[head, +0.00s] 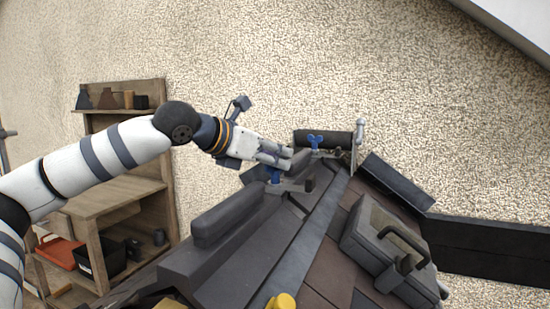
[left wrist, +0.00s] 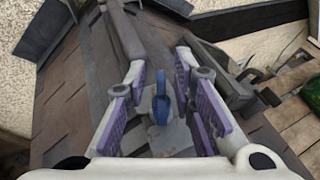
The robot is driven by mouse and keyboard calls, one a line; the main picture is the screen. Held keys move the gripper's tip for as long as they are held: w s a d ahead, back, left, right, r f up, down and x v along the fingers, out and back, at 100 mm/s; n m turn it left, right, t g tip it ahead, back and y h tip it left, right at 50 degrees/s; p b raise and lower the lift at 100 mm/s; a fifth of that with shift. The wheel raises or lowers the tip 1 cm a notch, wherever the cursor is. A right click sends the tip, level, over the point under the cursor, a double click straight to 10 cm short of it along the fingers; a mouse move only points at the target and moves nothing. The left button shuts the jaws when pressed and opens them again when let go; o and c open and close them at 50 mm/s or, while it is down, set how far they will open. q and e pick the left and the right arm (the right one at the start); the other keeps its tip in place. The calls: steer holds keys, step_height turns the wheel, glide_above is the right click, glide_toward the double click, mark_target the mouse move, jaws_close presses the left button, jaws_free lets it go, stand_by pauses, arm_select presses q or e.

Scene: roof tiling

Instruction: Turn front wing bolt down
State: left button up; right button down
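Two blue wing bolts stand along the dark roof ridge (head: 300,225). The nearer wing bolt (head: 275,176) is just below my left gripper (head: 288,158) in the head view, partly covered by it. The farther wing bolt (head: 315,141) stands beyond the fingertips, by a dark roll. In the left wrist view, a blue wing bolt (left wrist: 160,104) shows between the purple-padded fingers of my left gripper (left wrist: 163,95). The fingers are apart, with a gap on each side of the bolt. My right gripper is not in view.
A grey toolbox (head: 375,235) with a black handle sits on the right roof slope. A yellow object (head: 281,301) is at the bottom edge. Wooden shelving (head: 125,200) with an orange bin (head: 60,252) stands at the left. The textured wall is behind.

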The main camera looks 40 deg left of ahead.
arm_select(q)
steer(key=shift+f, duration=0.15)
steer(key=v, duration=1.2)
